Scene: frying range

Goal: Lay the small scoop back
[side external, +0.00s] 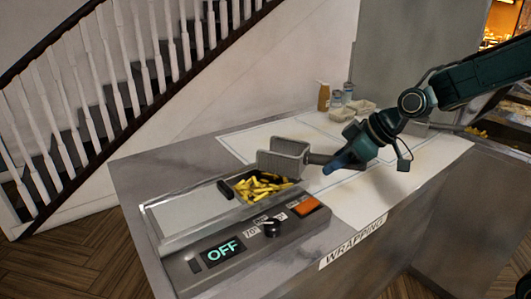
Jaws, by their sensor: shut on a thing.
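The small scoop (283,158) is a grey box-shaped scoop with a dark handle (320,159). My gripper (338,163) is shut on the handle, to the right of the scoop head. The head is over the back right part of a metal well of yellow fries (262,188). I cannot tell whether it touches the well's rim or hangs just above it. No fries show in the scoop, but part of its inside is hidden.
A control panel (240,250) with an OFF display, a black knob and an orange switch lies in front of the well. A flat grey cover (188,209) is left of the fries. Bottles (324,97) stand at the back. The white WRAPPING surface (375,195) is mostly clear.

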